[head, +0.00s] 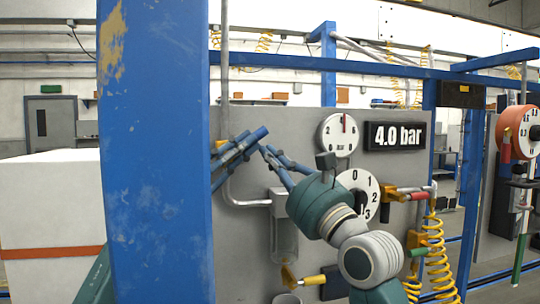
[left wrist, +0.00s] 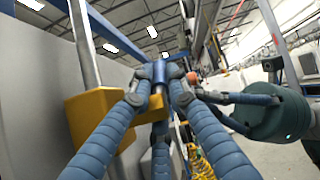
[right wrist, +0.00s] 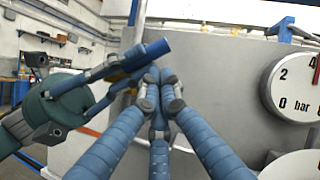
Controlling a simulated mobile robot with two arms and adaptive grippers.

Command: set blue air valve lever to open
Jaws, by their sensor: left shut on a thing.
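The blue air valve lever (left wrist: 158,71) sticks out from a yellow valve body (left wrist: 98,115) on a grey vertical pipe, seen in the left wrist view. My left gripper (head: 243,145) reaches from behind the blue post and is shut on the lever. The lever's free end (right wrist: 152,48) shows in the right wrist view, slanting up to the right across the pipe. My right gripper (right wrist: 158,82) has its fingertips drawn together and looks shut and empty. Its tips are close to the lever; whether they touch it, I cannot tell. Fingers partly hide the lever in the head view.
A wide blue post (head: 155,150) stands left of the grey panel (head: 290,120). The panel carries a round gauge (head: 340,134), a 4.0 bar display (head: 396,136) and a numbered dial (head: 368,184). A coiled yellow hose (head: 437,255) hangs at right, beside my right arm.

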